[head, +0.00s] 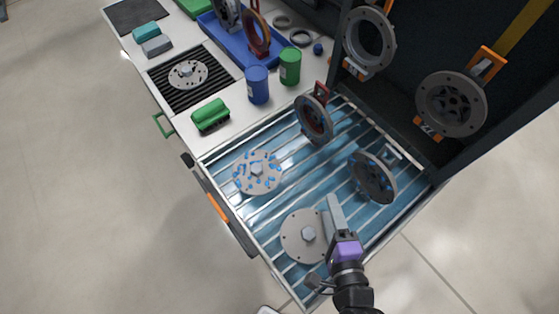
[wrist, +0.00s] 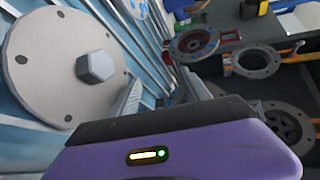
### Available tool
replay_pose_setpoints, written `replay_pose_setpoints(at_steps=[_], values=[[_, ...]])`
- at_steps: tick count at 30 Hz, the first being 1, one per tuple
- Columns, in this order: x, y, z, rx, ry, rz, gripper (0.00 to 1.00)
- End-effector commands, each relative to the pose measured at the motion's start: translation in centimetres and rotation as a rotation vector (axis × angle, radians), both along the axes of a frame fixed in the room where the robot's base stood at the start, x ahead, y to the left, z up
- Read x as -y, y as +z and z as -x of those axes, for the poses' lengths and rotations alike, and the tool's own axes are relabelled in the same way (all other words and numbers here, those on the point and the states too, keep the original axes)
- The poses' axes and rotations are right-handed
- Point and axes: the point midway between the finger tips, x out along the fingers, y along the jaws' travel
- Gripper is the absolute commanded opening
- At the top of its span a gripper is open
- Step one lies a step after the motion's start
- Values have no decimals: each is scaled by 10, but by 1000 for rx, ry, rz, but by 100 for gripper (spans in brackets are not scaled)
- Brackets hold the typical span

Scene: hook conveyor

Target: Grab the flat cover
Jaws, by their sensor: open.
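The flat cover (head: 298,223), a plain light-grey disc with small rim holes and a hexagonal knob at its centre, lies on the slatted blue tray near its front corner. It also shows large at the left of the wrist view (wrist: 35,85). My gripper (head: 333,207) is open just right of the knob, above or beside the cover's right edge. In the wrist view its fingers (wrist: 165,92) point away to the right of the knob, with nothing between them. I cannot tell the exact height of the fingers above the cover.
A disc with blue spots (head: 245,183) lies on the slatted tray (head: 300,165). A dark wheel-like part (head: 373,178) and a red-hooked ring (head: 314,118) stand or hang over it. More rings (head: 370,42) hang at the right. Blue and green cans (head: 257,86) stand on the counter.

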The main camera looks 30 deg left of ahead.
Motion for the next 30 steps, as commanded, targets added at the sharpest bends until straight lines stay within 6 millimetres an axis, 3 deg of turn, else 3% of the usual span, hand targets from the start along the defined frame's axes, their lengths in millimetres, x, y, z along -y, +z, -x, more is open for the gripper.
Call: replay_pose_setpoints(at_steps=[3,6,9,13,18,30], values=[[-64,14,-17,-218,35,-243,55],[-104,11,-16,-468,29,-443,55],[-128,5,-9,-708,-3,-600,55],[-145,-3,1,-943,-54,-735,55],[-155,-7,7,-1094,-94,-812,55],[-187,-22,-7,-1114,-101,-823,55]])
